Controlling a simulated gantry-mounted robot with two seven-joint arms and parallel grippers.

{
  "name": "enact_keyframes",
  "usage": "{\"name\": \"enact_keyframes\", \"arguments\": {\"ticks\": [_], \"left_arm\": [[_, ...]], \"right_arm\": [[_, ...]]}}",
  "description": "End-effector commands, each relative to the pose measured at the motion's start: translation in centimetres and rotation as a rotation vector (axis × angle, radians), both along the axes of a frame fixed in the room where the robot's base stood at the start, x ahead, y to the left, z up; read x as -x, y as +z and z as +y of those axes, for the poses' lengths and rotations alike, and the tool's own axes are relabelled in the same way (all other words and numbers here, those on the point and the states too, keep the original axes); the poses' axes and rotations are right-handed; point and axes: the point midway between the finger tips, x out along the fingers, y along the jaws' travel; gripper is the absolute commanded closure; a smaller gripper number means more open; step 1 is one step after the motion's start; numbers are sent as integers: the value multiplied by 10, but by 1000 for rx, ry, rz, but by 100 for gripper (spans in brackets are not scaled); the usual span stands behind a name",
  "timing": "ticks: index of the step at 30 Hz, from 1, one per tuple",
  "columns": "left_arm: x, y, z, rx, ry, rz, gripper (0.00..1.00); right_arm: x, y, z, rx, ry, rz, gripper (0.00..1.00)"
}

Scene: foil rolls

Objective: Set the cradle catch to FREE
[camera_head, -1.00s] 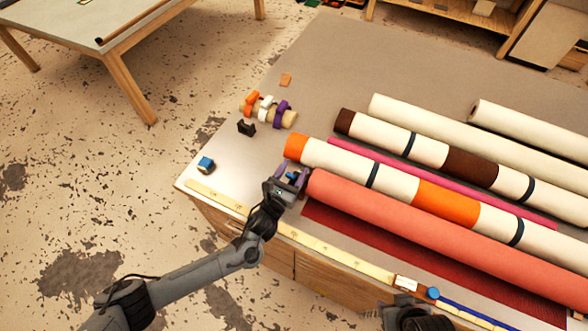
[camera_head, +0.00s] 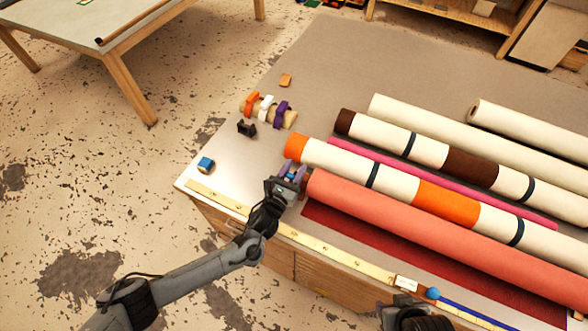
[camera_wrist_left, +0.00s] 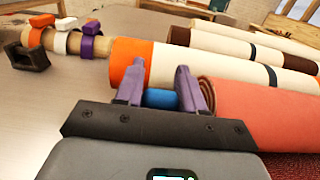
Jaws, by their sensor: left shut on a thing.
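My left gripper (camera_head: 294,172) is low over the table at the left ends of the rolls, between the orange-ended roll (camera_head: 296,148) and the coral roll (camera_head: 420,222). In the left wrist view its two purple-grey fingers (camera_wrist_left: 160,88) stand on either side of a small blue piece (camera_wrist_left: 161,99), and they are shut on it. The blue piece may be the cradle catch; its base and any FREE marking are hidden. At the bottom edge of the head view a dark part of my right arm shows; its fingers cannot be made out.
A blue block (camera_head: 206,164) sits near the table's left corner. Orange, white and purple clips (camera_head: 266,107) sit on a tan rod beside a black bracket (camera_head: 246,129). A yellow rule (camera_head: 320,244) and a blue-knobbed rod (camera_head: 433,293) line the front edge.

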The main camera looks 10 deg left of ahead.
Motion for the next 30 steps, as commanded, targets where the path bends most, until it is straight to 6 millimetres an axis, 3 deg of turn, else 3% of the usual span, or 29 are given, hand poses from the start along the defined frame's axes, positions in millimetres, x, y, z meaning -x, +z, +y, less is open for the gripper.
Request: {"name": "enact_keyframes", "arguments": {"ticks": [7,19,30], "left_arm": [[-3,5,-1,-17,0,44,100],[-22,7,-7,-107,1,293,100],[-37,-3,-13,-182,1,509,100]], "right_arm": [[0,15,-1,5,4,0,57],[0,65,-2,9,6,0,57],[0,79,-1,4,3,-1,57]]}}
